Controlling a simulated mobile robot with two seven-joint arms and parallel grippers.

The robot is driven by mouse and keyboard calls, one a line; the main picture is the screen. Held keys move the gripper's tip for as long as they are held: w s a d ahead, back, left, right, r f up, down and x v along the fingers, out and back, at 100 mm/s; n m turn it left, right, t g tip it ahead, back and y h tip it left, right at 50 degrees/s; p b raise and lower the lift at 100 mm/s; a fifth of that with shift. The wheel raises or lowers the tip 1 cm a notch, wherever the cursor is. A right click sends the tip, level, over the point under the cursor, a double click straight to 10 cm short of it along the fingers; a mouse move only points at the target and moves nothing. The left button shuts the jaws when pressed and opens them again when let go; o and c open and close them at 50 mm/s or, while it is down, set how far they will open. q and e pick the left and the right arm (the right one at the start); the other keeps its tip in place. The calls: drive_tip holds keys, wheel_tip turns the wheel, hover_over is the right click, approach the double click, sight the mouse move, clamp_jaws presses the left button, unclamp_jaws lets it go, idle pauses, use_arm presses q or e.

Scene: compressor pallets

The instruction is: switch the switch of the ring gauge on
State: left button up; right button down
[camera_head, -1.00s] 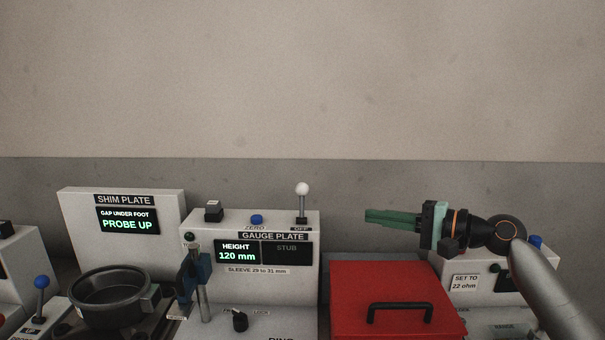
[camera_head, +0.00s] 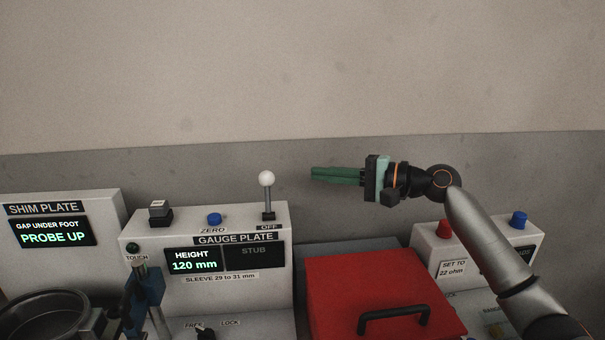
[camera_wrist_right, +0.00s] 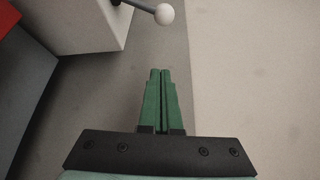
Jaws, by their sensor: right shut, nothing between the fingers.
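The gauge plate unit (camera_head: 150,280) is a pale box at the lower left of the head view, with HEIGHT 120 mm lit and a dark STUB display. On its top right stands a toggle switch with a white ball (camera_head: 267,178), upright behind an OFF label (camera_head: 269,227). No ring label shows in the head view now. My right gripper (camera_head: 313,174) has green fingers, shut and empty, pointing left toward the ball with a gap between them. In the right wrist view the fingers (camera_wrist_right: 160,72) are together and the white ball (camera_wrist_right: 164,14) is beyond them at the top.
A red box lid (camera_head: 380,290) with a black handle stands below my right gripper. A unit with red and blue buttons (camera_head: 470,250) is at right. The shim plate unit (camera_head: 60,212) is at left. The wall is behind; space above the units is clear.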

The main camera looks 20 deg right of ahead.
sight(282, 170)
drive_tip(key=p+x, duration=0.1)
drive_tip(key=x, duration=0.8)
drive_tip(key=shift+w+a+r, duration=0.1)
drive_tip(key=shift+a+r, duration=0.05)
drive_tip(key=shift+a, duration=0.05)
drive_tip(key=shift+s+a+r, duration=0.1)
drive_tip(key=shift+s+a, duration=0.05)
drive_tip(key=shift+s, duration=0.3)
drive_tip(key=shift+s+a+r, duration=0.1)
drive_tip(key=shift+s+a, duration=0.05)
drive_tip(key=shift+s, duration=0.25)
use_arm(q)
drive_tip(key=shift+s+a+r+p, duration=0.3)
drive_tip(key=shift+a+r+p, duration=0.1)
drive_tip(key=shift+a+r, duration=0.1)
use_arm(e)
drive_tip(key=shift+s+a+r, duration=0.1)
drive_tip(key=shift+s+a, duration=0.1)
drive_tip(key=shift+s, duration=0.25)
drive_tip(key=shift+s+a, duration=0.25)
drive_tip(key=shift+s, duration=0.2)
use_arm(q)
drive_tip(key=shift+d+r, duration=0.2)
drive_tip(key=shift+d, duration=0.25)
use_arm(e)
drive_tip(key=shift+s+a+r, duration=0.15)
drive_tip(key=shift+s+r, duration=0.05)
drive_tip(key=shift+r, duration=0.05)
